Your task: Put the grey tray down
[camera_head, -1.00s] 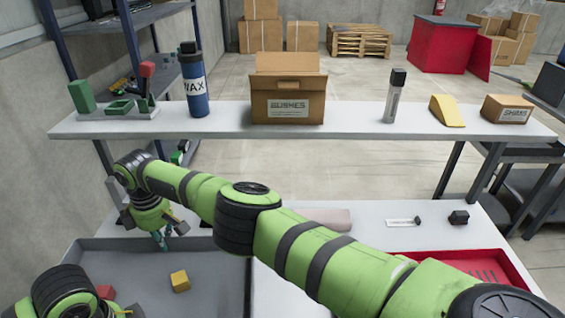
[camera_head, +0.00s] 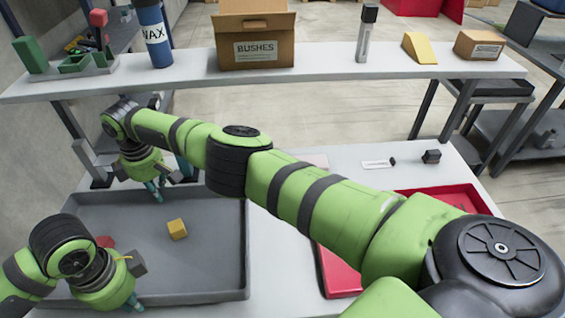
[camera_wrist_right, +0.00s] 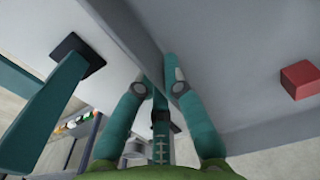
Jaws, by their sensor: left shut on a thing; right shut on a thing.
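The grey tray (camera_head: 215,275) lies at the lower left of the head view, over the white bench. A yellow block (camera_head: 177,229) and a red block (camera_head: 105,242) are in it. My right gripper (camera_head: 157,192) is shut on the tray's far wall. The right wrist view shows its fingers (camera_wrist_right: 160,85) on both sides of the wall, with the tray floor (camera_wrist_right: 235,70) to the right. My left gripper (camera_head: 135,300) is shut at the near wall, its grip partly hidden by its own arm. I cannot tell whether the tray's underside touches the bench.
A red tray (camera_head: 338,280) stands to the right, partly behind my right arm. A dark block (camera_head: 431,156) and a label (camera_head: 377,164) lie behind it. A raised shelf (camera_head: 330,82) carries the BUSHES box (camera_head: 256,40), the WAX bottle (camera_head: 153,38) and other items.

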